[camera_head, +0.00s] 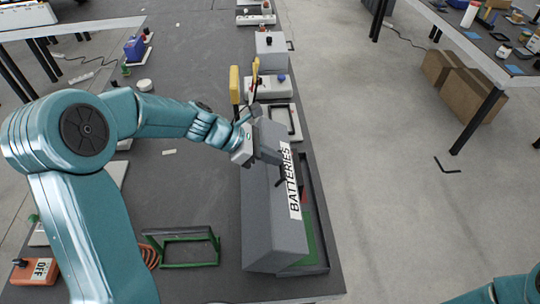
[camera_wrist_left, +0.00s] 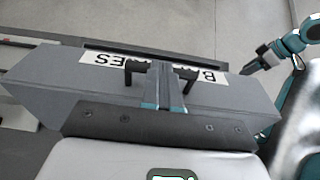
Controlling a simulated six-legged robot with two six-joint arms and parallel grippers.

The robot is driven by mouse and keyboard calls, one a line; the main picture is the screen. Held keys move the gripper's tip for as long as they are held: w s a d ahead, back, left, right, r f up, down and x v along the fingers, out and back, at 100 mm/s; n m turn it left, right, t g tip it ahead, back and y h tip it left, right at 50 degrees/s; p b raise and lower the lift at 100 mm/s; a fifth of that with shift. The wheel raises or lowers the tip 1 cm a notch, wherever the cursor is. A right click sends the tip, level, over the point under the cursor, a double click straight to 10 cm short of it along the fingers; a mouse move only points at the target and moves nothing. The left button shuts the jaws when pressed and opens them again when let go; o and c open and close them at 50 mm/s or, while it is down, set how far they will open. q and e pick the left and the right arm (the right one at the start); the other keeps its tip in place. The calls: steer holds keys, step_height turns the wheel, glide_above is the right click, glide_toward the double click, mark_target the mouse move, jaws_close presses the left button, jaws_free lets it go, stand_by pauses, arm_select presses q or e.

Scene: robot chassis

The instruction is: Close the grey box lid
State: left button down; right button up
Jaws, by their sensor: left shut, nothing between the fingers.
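The grey box lid (camera_head: 268,215), with a white "BATTERIES" label (camera_head: 290,180), slopes over the box at the right side of the dark table. The box's dark rim (camera_head: 319,225) and a green strip inside show past its right edge, so the lid is not flush. My left gripper (camera_head: 275,158) is over the lid's far part, beside the label. In the left wrist view, the shut, empty fingers (camera_wrist_left: 172,90) overlap the lid (camera_wrist_left: 60,92) between two black handle posts; contact is unclear. My right gripper (camera_wrist_left: 262,57) shows small at the upper right; its jaws are unclear.
A green frame (camera_head: 185,248) and an orange "OFF" box (camera_head: 35,272) lie left of the lid. A white block with yellow levers (camera_head: 268,86) and a grey box (camera_head: 270,50) stand beyond it. Open floor lies right of the table.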

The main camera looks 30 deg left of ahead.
arm_select(q)
steer(key=shift+w+d, duration=0.3)
steer(key=shift+d, duration=0.1)
steer(key=w+d+f+b, duration=0.1)
steer(key=w+d+f, duration=0.3)
steer(key=d, duration=0.6)
steer(key=shift+w+f, duration=0.2)
steer(key=shift+w, duration=0.8)
steer(key=shift+w, duration=0.1)
steer(key=shift+r, duration=0.1)
